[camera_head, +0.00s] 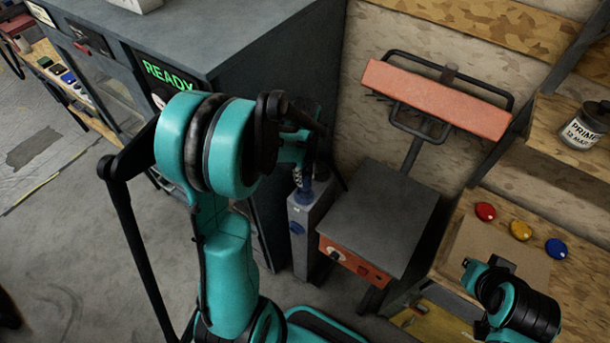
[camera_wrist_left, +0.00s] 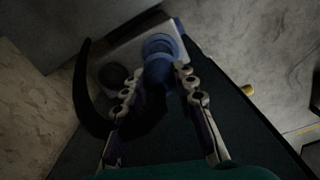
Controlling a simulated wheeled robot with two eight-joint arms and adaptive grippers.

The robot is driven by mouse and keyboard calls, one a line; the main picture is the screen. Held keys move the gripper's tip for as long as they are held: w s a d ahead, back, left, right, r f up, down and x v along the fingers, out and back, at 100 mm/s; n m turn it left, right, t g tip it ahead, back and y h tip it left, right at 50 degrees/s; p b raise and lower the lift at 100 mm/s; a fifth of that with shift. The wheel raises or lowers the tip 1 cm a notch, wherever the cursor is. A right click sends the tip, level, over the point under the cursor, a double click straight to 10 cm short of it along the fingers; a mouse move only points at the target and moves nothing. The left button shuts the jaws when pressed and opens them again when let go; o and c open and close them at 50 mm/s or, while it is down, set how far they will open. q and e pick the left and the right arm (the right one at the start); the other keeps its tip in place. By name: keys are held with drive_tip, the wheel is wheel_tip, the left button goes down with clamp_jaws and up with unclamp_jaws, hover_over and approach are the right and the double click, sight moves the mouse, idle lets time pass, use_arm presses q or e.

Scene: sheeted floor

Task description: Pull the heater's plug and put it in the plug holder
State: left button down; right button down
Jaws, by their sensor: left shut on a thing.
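My left gripper (camera_wrist_left: 160,88) is shut on a blue plug (camera_wrist_left: 158,69), its fingers on either side. The plug is at a round blue socket (camera_wrist_left: 157,43) on top of a grey post (camera_wrist_left: 135,52); I cannot tell whether it is fully seated. In the head view my left arm partly hides the gripper (camera_head: 302,163), which is above the grey post (camera_head: 309,218). The heater, with an orange-red panel (camera_head: 434,99) on a stand, is to the right. I cannot identify the plug holder with certainty. Only part of my right arm shows at lower right.
A grey cabinet (camera_head: 242,34) with a green READY display stands behind the post. A grey box (camera_head: 377,219) with an orange front is right of the post. A black curved cable (camera_wrist_left: 84,88) hangs beside the gripper. Red, yellow and blue buttons (camera_head: 520,230) are at right.

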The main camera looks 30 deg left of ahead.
use_arm(q)
drive_tip(key=shift+r, duration=0.1)
drive_tip(key=shift+r+p, duration=1.4)
drive_tip(key=shift+r, duration=0.55)
drive_tip(key=shift+w, duration=0.1)
